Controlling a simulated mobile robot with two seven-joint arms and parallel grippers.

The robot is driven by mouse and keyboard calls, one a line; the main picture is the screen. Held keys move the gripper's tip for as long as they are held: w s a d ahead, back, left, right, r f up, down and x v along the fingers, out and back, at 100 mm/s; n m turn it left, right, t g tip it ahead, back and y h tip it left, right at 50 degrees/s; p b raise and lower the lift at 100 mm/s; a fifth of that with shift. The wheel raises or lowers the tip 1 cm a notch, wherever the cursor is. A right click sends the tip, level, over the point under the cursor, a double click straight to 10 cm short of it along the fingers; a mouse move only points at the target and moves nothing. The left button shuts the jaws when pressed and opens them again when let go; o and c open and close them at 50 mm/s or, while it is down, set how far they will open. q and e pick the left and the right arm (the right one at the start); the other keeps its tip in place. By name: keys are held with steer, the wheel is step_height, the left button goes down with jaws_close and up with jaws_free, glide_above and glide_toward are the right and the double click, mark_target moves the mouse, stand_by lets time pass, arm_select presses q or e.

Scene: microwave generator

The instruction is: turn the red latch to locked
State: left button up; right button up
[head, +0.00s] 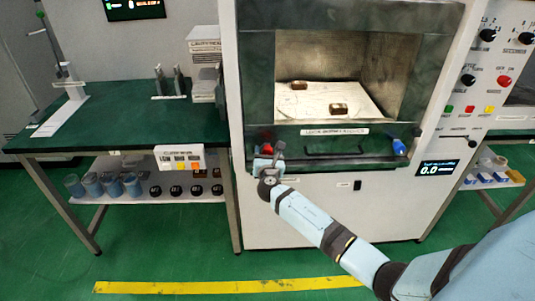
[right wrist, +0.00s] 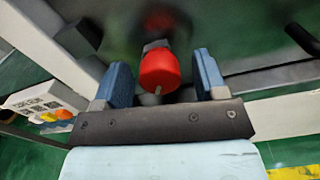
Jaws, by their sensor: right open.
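The red latch (head: 266,148) is a small red knob at the lower left of the microwave generator's door (head: 347,128). In the right wrist view the red latch (right wrist: 160,68) hangs between the two blue fingers, with a gap on each side. My right gripper (head: 269,163) is at the latch; in its wrist view the gripper (right wrist: 160,78) is open around it and not closed on it. Part of the latch is hidden by the gripper in the head view. My left gripper is not in view.
A blue latch (head: 399,147) is at the door's lower right, with a dark handle (head: 346,151) between. Two small brown blocks lie on a white plate (head: 370,105) inside the chamber. A green workbench (head: 125,125) stands at left, a control panel (head: 487,85) at right.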

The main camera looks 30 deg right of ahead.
steer(key=shift+w+d, duration=0.1)
steer(key=shift+w, duration=0.05)
steer(key=shift+c, duration=0.5)
steer(key=c, duration=0.8)
steer(key=shift+c, duration=0.2)
